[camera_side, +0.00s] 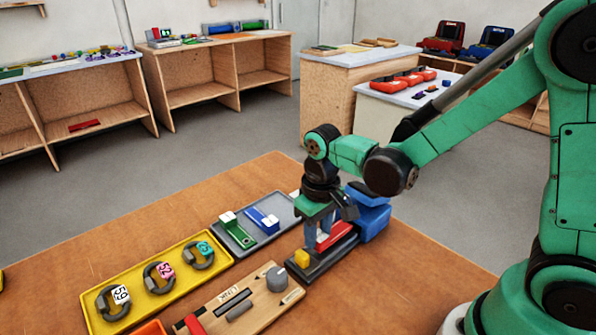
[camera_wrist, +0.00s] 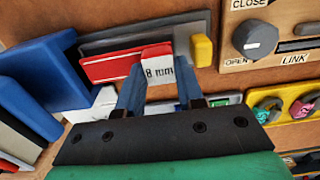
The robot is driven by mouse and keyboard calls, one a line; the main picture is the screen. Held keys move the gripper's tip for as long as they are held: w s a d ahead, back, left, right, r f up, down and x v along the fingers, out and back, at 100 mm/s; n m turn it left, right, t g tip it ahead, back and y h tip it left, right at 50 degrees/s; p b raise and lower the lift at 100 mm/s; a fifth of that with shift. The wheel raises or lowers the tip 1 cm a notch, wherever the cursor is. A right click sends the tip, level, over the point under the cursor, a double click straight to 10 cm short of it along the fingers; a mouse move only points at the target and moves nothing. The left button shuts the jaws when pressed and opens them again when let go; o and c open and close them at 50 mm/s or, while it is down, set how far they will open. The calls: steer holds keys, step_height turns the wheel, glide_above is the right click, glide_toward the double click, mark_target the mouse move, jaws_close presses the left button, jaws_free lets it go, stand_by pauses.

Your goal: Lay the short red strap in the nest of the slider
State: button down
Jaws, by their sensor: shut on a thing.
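The short red strap (camera_side: 335,235) has a white end marked "8 mm" and also shows in the wrist view (camera_wrist: 108,68). My gripper (camera_side: 319,243) is shut on it near the white end; in the wrist view the fingers (camera_wrist: 158,82) stand either side of that end. The slider (camera_side: 322,262) is a long dark base with a yellow block (camera_side: 302,258) at its near end and a blue body at its far end. The strap lies lengthwise over the base, behind the yellow block. I cannot tell whether it touches the nest floor, which the gripper and strap hide.
Left of the slider, a grey tray (camera_side: 284,206) holds a green strap (camera_side: 237,232) and a blue strap (camera_side: 262,219). A yellow tray (camera_side: 174,289) holds several tagged rings. A wooden LINK board (camera_side: 256,313) with a grey knob (camera_side: 277,279) lies in front. The table's back left is clear.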

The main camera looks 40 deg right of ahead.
steer(key=shift+f, duration=0.75)
stand_by(1.3)
steer(key=shift+c, duration=1.5)
jaws_free()
steer(key=shift+a, duration=0.1)
steer(key=shift+c, duration=0.2)
steer(key=shift+o, duration=0.5)
steer(key=shift+r, duration=3.6)
steer(key=s+d+r+t, duration=0.3)
steer(key=r+t, duration=0.1)
steer(key=t, duration=0.3)
steer(key=shift+s, duration=0.25)
